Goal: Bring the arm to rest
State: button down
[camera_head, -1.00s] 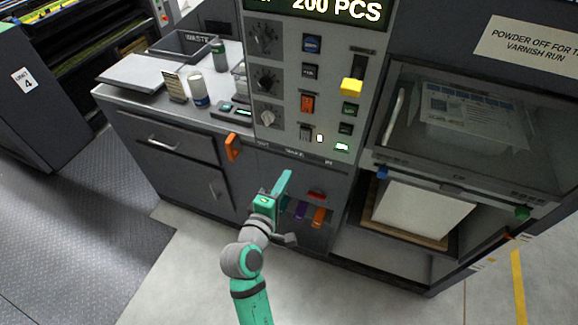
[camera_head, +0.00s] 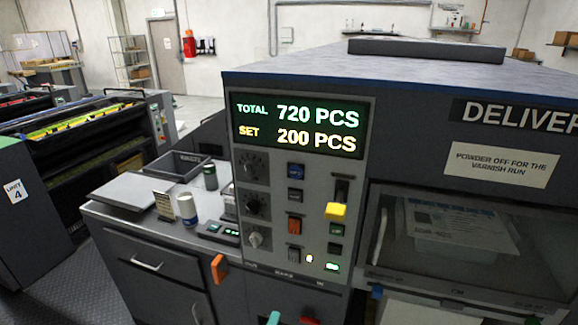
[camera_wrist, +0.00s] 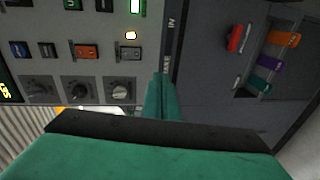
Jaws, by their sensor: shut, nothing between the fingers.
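My gripper is teal. In the head view only its tip (camera_head: 273,318) shows at the bottom edge, below the control panel (camera_head: 268,225); the rest of the arm is out of frame. In the wrist view my gripper's fingers (camera_wrist: 160,95) are together with nothing between them. They lie in front of the panel's edge, near the rocker switches and knobs; whether they touch anything cannot be told.
The panel carries a yellow-handled lever (camera_head: 336,211), an orange switch (camera_head: 294,224) and a display (camera_head: 300,127) reading 720 and 200 PCS. An orange handle (camera_head: 219,268) projects below. Red (camera_wrist: 237,38), orange, purple and teal tabs sit beside the fingers. A counter (camera_head: 112,215) stands left.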

jog(key=s+f+m+g+y, duration=0.1)
jog(key=s+f+m+y, duration=0.1)
jog(key=s+f, duration=0.45)
jog(key=s+f+m+y, duration=0.2)
jog(key=s+f+m, duration=0.15)
jog(key=s, duration=0.65)
jog(key=s+d+r+m, duration=0.1)
jog(key=s+m, duration=0.3)
jog(key=s, duration=0.5)
jog(key=s+d+r+m, duration=0.2)
jog(key=s+d+m, duration=0.1)
jog(key=s, duration=0.6)
jog(key=shift+d+r+m+t, duration=0.3)
jog(key=shift+m, duration=0.55)
